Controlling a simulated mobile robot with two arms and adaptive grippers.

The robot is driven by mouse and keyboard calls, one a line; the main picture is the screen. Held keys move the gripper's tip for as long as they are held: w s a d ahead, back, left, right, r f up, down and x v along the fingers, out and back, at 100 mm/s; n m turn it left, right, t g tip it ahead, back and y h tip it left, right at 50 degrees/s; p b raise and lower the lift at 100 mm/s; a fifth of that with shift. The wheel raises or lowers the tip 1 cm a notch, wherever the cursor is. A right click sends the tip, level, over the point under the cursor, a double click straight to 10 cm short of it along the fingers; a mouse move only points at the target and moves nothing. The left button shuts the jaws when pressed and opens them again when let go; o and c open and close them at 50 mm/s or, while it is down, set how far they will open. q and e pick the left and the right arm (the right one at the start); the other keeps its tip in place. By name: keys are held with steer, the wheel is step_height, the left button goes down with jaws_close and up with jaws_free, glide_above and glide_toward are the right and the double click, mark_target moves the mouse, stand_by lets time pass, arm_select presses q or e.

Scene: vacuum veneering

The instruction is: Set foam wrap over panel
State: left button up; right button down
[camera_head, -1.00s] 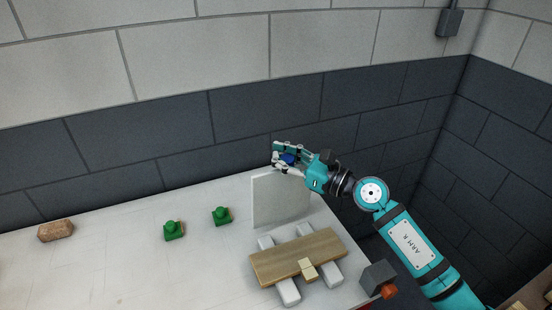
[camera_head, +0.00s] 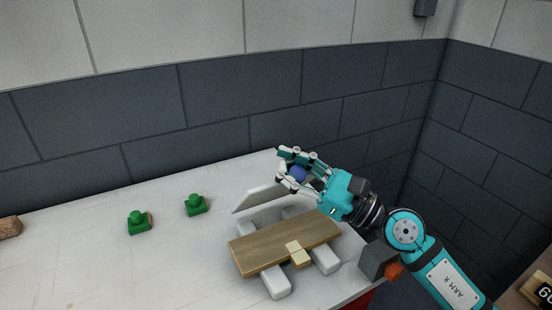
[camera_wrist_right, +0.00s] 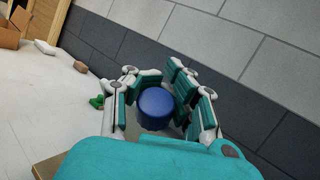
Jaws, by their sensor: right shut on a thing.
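My right gripper (camera_head: 298,172) is shut on the blue knob (camera_head: 297,174) of the pale foam wrap (camera_head: 258,198). The blue knob also fills the space between the fingers in the right wrist view (camera_wrist_right: 157,109). The foam wrap is a thin sheet, tilted, held above and behind the wooden panel (camera_head: 285,246). The panel rests on white supports (camera_head: 275,283) at the table's right end, with a small light wood block (camera_head: 298,254) at its front edge. I cannot tell whether the wrap touches the panel. My left gripper is out of view.
Two green-knobbed pieces (camera_head: 139,222) (camera_head: 195,205) stand left of the panel. A brown block (camera_head: 10,227) lies at the far left. A dark box with an orange knob (camera_head: 378,262) is at the right table edge. The white table (camera_head: 90,270) is clear at front left.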

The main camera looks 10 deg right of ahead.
steer(key=shift+d+f, duration=0.15)
steer(key=shift+d, duration=0.25)
steer(key=c, duration=1.2)
jaws_free()
steer(key=shift+d, duration=0.4)
steer(key=shift+o, duration=1.2)
steer(key=shift+s, duration=0.1)
steer(key=shift+a, duration=0.1)
steer(key=shift+f, duration=0.1)
steer(key=shift+s+d+f, duration=0.15)
steer(key=shift+s+d, duration=0.1)
steer(key=v, duration=1.1)
steer(key=shift+d, duration=0.15)
